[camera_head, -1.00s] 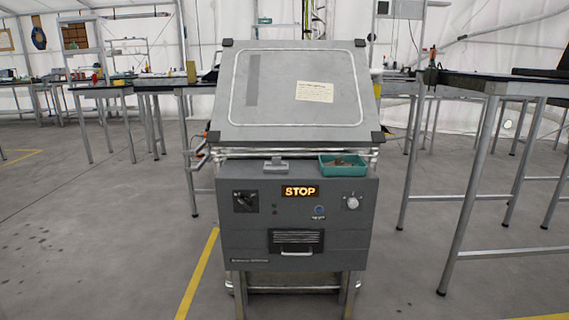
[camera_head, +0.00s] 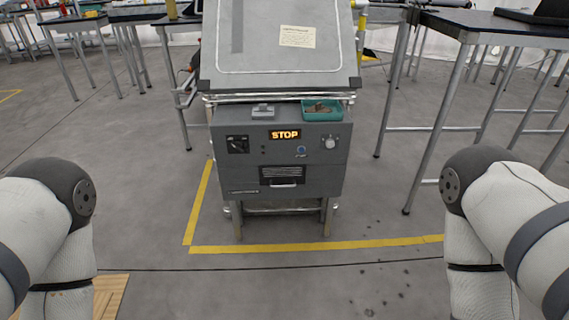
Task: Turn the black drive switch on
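The black drive switch (camera_head: 238,144) is a dark knob on a black square plate at the upper left of the grey control cabinet's front (camera_head: 240,183). Its exact setting is too small to read. A lit orange STOP sign (camera_head: 285,135) is to its right. A blue button (camera_head: 301,150) and a light round knob (camera_head: 330,142) sit further right. My two arms show at the left and right lower edges, well apart from the cabinet. Both grippers are out of the picture.
A teal tray (camera_head: 336,113) and a small grey item (camera_head: 263,112) rest on the cabinet top. Yellow floor tape (camera_head: 330,246) runs left of and in front of the cabinet. Tables stand on both sides, one close at right (camera_head: 490,27). The floor before the cabinet is clear.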

